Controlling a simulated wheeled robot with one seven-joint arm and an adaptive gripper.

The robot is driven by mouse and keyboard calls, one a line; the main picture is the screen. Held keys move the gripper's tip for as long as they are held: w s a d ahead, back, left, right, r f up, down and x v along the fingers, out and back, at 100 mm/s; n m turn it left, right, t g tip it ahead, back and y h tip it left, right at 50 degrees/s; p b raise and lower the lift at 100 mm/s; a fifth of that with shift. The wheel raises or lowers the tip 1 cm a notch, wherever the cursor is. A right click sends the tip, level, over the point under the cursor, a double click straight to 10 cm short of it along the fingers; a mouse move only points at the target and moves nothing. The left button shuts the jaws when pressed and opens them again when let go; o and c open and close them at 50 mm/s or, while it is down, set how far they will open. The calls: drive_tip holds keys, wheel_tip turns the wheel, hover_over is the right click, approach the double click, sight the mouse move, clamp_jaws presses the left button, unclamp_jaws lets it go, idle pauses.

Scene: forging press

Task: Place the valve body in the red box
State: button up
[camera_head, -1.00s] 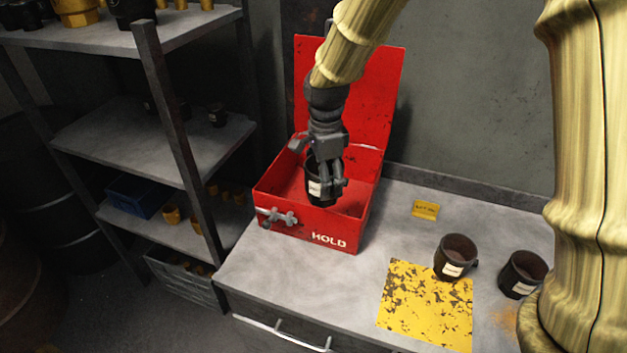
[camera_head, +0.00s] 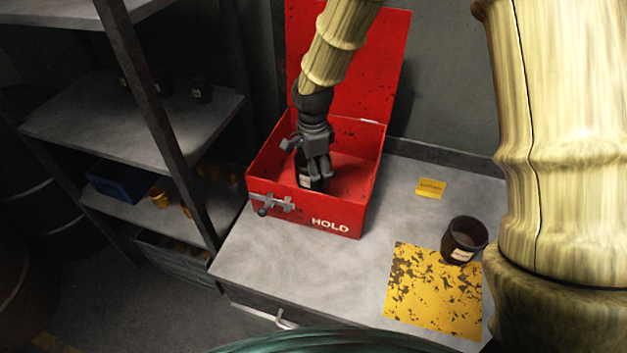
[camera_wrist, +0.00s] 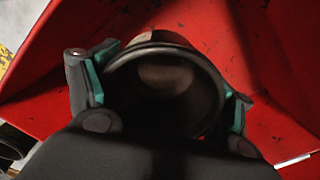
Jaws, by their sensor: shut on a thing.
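The red box (camera_head: 362,206) stands open on the bench, its lid raised at the back and HOLD lettered on its front. My gripper (camera_head: 312,175) reaches down inside it, near the front wall. It is shut on a dark, cup-like valve body (camera_head: 303,181) with a pale label. In the wrist view my gripper's fingers (camera_wrist: 165,95) press on both sides of the valve body (camera_wrist: 165,52), its round opening facing the camera. The red box (camera_wrist: 240,30) surrounds it there. Whether the valve body touches the box floor is hidden.
Another dark valve body (camera_head: 463,240) stands at the back edge of a worn yellow patch (camera_head: 432,290) on the bench. A small yellow tag (camera_head: 431,188) lies behind it. Shelves (camera_head: 75,120) with a blue bin (camera_head: 122,182) stand at left. The bench before the box is clear.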

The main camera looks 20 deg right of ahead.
drive_tip(key=shift+f+p, duration=0.7)
drive_tip(key=shift+f, duration=1.95)
drive_tip(key=shift+f, duration=0.1)
drive_tip(key=o, duration=2)
drive_tip(key=shift+s, duration=0.1)
drive_tip(key=shift+r+b, duration=1.75)
drive_tip(key=shift+r, duration=4.35)
